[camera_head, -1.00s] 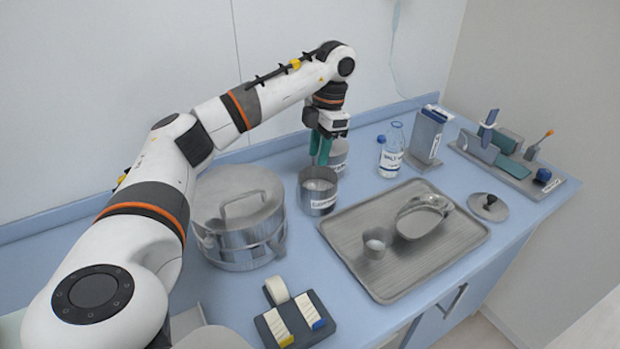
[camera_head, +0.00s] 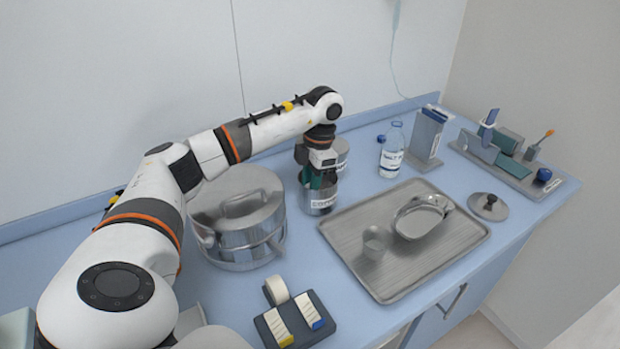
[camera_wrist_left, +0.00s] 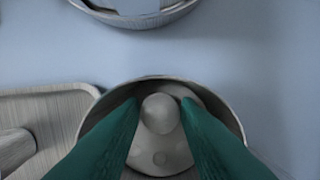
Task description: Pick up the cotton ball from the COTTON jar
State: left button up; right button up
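The COTTON jar (camera_head: 320,203) is a metal cup with a white label, standing on the counter left of the tray. My left gripper (camera_head: 317,180) points down into its mouth. In the left wrist view the jar's rim (camera_wrist_left: 163,79) surrounds my two green fingers (camera_wrist_left: 160,108), which are open. A pale cotton ball (camera_wrist_left: 159,114) lies between the fingertips, with other whitish cotton below it. Gaps show beside the ball, but I cannot tell whether either finger touches it. The jar's inside is hidden in the head view. My right gripper is not in view.
Right of the jar lies a metal tray (camera_head: 400,269) with a small cup (camera_head: 375,243) and a kidney dish (camera_head: 420,220). A large lidded drum (camera_head: 238,215) stands close on the left. Another jar (camera_head: 342,153) and a bottle (camera_head: 391,152) stand behind.

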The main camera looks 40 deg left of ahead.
pick_arm(q)
grip_shut()
jog(key=shift+r, duration=0.1)
